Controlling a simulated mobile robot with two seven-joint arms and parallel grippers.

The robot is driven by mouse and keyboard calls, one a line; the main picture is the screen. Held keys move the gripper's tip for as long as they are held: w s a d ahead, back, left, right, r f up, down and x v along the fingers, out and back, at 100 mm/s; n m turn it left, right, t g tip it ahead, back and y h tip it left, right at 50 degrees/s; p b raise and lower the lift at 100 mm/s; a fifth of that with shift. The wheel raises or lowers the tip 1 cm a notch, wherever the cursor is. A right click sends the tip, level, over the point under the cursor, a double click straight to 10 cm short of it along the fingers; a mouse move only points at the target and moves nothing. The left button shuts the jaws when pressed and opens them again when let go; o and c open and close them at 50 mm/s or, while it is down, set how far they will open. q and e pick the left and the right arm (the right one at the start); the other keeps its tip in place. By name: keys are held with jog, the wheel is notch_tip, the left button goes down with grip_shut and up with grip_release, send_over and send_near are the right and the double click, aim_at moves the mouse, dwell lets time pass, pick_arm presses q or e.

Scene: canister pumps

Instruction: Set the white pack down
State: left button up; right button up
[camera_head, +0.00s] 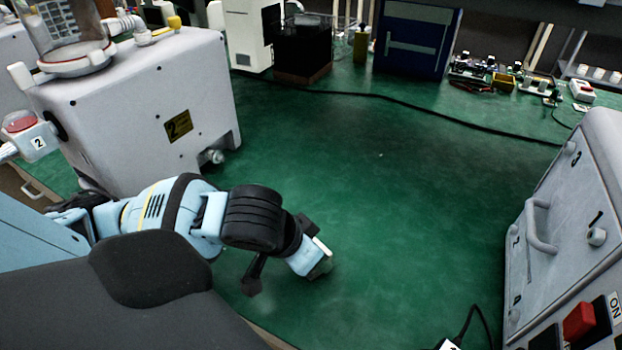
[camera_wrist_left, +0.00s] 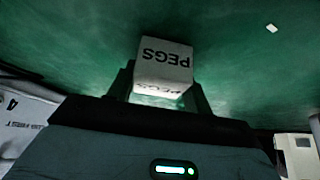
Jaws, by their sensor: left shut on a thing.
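The white pack (camera_wrist_left: 160,68), a small box with PEGS printed on it, is between the two fingers of my left gripper (camera_wrist_left: 160,92) in the left wrist view. The fingers are shut on its sides. In the head view my left gripper (camera_head: 318,264) is low over the green bench top (camera_head: 400,190), left of its middle. The pack is mostly hidden by the gripper there. I cannot tell whether its underside touches the bench. My right gripper is not in view.
A grey canister pump labelled 2 (camera_head: 150,110) stands at the left. A grey panel box with a handle and red switch (camera_head: 575,220) stands at the right. A black cable (camera_head: 430,110) crosses the back, near a blue box (camera_head: 415,38). The bench middle is clear.

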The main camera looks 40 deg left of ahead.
pick_arm(q)
jog(key=o, duration=1)
jog(key=shift+f, duration=0.1)
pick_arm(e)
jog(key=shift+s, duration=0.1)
pick_arm(q)
jog(key=p+v, duration=0.2)
jog(key=v, duration=0.2)
jog(key=shift+w, duration=0.1)
jog(key=p+v, duration=0.8)
jog(key=shift+p, duration=0.35)
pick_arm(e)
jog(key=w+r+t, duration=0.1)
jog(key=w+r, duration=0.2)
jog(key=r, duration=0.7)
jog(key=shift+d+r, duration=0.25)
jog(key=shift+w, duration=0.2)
